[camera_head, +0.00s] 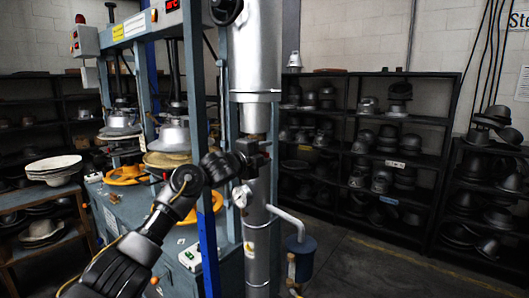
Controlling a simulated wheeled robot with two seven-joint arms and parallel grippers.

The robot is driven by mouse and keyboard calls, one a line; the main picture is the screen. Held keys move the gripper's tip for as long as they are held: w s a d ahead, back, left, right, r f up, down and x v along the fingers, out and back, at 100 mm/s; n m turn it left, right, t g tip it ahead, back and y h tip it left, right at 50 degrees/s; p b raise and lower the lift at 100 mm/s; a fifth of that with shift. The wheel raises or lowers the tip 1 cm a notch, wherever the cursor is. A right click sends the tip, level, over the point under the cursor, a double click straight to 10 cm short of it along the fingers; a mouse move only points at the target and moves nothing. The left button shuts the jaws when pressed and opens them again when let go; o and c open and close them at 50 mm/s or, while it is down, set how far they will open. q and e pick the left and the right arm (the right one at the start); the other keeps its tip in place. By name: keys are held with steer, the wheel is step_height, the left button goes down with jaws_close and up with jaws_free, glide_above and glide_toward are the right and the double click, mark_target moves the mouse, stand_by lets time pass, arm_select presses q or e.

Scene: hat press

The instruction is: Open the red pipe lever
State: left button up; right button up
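A tall silver vertical pipe (256,235) stands in the middle of the head view, with a dark fitting near its mid-height and a round pressure gauge (241,196) below that. My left arm comes in from the lower left, and my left gripper (250,150) is at the dark fitting on the pipe. The gripper and fitting are both dark and overlap, so I cannot tell whether the fingers are open or closed on anything. I cannot make out a red lever; the gripper may hide it. My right gripper is not in view.
The hat press (150,190), with a blue-grey frame and orange wheels, stands left of the pipe. A thin bent pipe (287,220) leads to a blue canister (300,258) at right. Dark shelves (340,210) of metal hat molds line the back wall. Floor at lower right is clear.

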arm_select(q)
jaws_close()
steer(key=shift+r, duration=0.1)
steer(key=shift+w+a+r+n+p, duration=0.2)
steer(key=shift+r+n+p, duration=0.6)
steer(key=shift+n, duration=0.35)
steer(key=shift+w+a+r+n+p, duration=0.1)
steer(key=shift+a+r+n+p, duration=0.15)
steer(key=shift+r+n+p, duration=0.75)
steer(key=shift+w+a+r+n+p, duration=0.2)
steer(key=shift+r+n+p, duration=0.4)
steer(key=shift+n, duration=0.75)
jaws_free()
